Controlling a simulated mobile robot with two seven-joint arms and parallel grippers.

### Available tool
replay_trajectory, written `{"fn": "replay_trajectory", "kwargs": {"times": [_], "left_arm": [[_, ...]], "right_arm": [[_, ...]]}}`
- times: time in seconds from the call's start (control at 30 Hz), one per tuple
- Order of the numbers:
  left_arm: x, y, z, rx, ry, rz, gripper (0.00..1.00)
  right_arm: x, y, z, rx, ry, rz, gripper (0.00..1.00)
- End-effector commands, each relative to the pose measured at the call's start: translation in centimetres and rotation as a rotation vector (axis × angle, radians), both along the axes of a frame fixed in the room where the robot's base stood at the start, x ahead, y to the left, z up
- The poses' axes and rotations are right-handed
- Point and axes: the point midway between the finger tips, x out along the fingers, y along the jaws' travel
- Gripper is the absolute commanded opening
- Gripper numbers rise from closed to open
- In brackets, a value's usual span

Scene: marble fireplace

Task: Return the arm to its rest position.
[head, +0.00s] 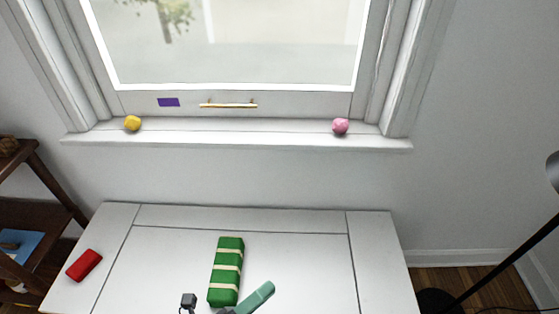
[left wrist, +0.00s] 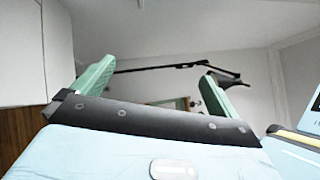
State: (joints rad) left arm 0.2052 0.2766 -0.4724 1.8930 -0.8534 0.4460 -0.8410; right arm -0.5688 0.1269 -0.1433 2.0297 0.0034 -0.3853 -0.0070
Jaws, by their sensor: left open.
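My left gripper (head: 256,297) shows at the bottom edge of the head view, with one green finger pointing up and right, close to the right of the near end of a green striped block. The rest of this gripper is mostly cut off by the frame edge. In the left wrist view its two green fingers (left wrist: 155,82) stand wide apart with nothing between them. The green block (head: 227,268) with pale bands lies on the white table (head: 300,250). My right gripper is not in view.
A red block (head: 84,265) lies on the table's left side. A yellow ball (head: 132,123) and a pink ball (head: 340,126) sit on the windowsill (head: 240,139). A dark shelf (head: 30,220) stands at left, a black lamp (head: 505,262) at right. The table's right part is clear.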

Motion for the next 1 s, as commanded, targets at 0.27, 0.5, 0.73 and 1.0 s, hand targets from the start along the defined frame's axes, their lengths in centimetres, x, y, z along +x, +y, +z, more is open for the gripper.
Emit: {"fn": "replay_trajectory", "kwargs": {"times": [0.27, 0.5, 0.73, 1.0], "left_arm": [[-3.6, 8.6, -2.9, -0.498, 0.785, 0.397, 0.99], [-12.0, 14.5, -6.5, -0.955, 1.326, 0.750, 0.99], [-18.3, 16.7, -8.1, -1.231, 1.579, 0.957, 0.99], [-19.5, 16.9, -8.6, -1.278, 1.623, 0.995, 0.99]], "right_arm": [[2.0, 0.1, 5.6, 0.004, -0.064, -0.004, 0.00], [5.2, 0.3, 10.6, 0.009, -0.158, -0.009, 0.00], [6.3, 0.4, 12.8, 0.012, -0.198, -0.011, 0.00], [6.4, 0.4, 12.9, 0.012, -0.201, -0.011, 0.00]]}}
